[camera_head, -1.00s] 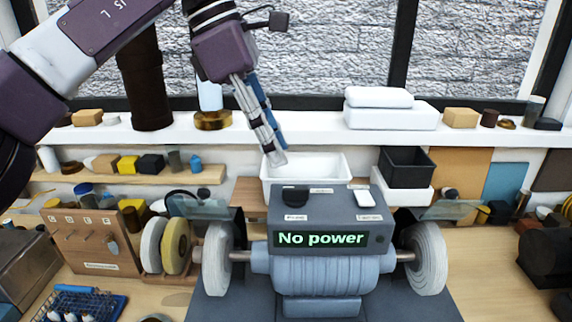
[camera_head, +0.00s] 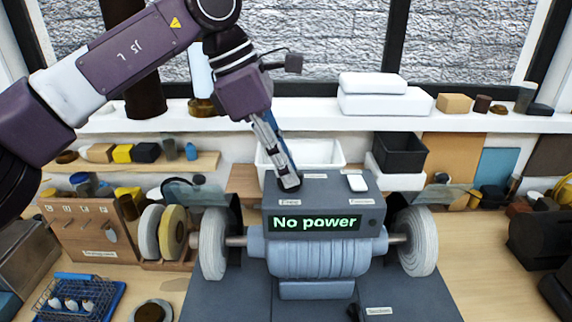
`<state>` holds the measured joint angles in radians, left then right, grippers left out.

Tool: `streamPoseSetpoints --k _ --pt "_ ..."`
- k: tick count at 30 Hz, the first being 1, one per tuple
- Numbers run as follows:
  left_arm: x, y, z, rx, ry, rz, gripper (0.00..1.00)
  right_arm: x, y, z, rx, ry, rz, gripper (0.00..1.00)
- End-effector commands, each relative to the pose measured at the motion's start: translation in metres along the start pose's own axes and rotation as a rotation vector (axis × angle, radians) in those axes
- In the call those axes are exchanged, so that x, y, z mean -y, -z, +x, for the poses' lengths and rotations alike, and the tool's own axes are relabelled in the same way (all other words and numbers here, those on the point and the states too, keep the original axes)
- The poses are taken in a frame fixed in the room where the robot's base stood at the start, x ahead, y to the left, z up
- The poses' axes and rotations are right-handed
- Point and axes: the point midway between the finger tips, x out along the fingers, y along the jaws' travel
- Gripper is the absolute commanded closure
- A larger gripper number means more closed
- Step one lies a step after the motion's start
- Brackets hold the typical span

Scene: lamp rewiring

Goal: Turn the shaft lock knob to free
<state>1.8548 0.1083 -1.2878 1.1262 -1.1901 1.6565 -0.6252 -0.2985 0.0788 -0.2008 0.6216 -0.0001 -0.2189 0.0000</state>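A bench grinder (camera_head: 318,255) stands in the middle of the bench with a grinding wheel on each side. Its display (camera_head: 314,222) reads "No power". A dark knob (camera_head: 285,186) is on the left of the grinder's top, mostly hidden behind my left gripper's fingertips. My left gripper (camera_head: 288,184) points down with its fingers close together, its tips at the knob; I cannot tell whether they touch or grip it. A white switch (camera_head: 357,183) is on the right of the top. My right gripper is not in view.
A white bin (camera_head: 325,152) and a black bin (camera_head: 401,152) stand behind the grinder. A wooden rack with spare wheels (camera_head: 173,232) is at left. A blue wire tray (camera_head: 75,300) lies at front left. A dark machine (camera_head: 540,222) is at right.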

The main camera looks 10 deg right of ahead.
Motion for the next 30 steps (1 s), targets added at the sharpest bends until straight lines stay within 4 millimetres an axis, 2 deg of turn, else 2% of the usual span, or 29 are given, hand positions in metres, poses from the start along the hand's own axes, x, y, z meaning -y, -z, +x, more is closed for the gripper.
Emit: streamPoseSetpoints --k 1,3,17,30 --pt "0.0 0.0 0.0 0.0 0.0 0.0 0.94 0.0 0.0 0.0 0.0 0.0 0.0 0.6" --pt "0.0 0.0 0.0 0.0 0.0 0.0 1.0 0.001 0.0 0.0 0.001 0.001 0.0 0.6" --pt "0.0 0.001 0.001 -0.001 -0.024 -0.053 1.0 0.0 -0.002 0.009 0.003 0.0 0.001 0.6" --pt "0.002 0.001 0.003 0.0 -0.16 -0.369 1.0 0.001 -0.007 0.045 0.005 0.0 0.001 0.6"
